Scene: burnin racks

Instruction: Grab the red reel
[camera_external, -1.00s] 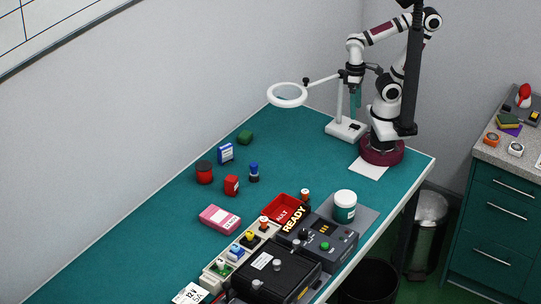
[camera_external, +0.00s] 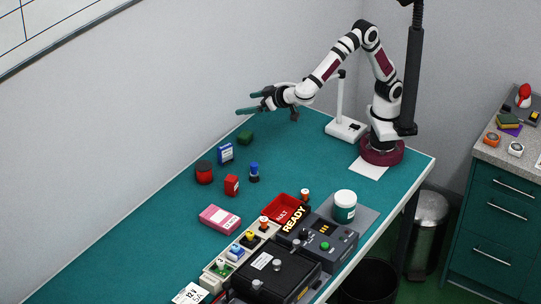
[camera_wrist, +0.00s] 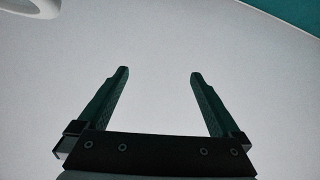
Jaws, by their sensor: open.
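The red reel (camera_external: 204,173) stands on the green table, near the wall at the left of a small group of objects. It looks like a short red cylinder with a dark top. My gripper (camera_external: 240,104) is raised in the air above the table's far part, pointing left, behind and above the reel and well apart from it. In the wrist view my gripper (camera_wrist: 158,72) shows two dark green fingers spread wide with nothing between them. The wrist view shows mostly pale wall and no reel.
A pink box (camera_external: 219,218) lies in front. The magnifier lamp stand (camera_external: 345,129) is beside my arm. The table's left front is clear.

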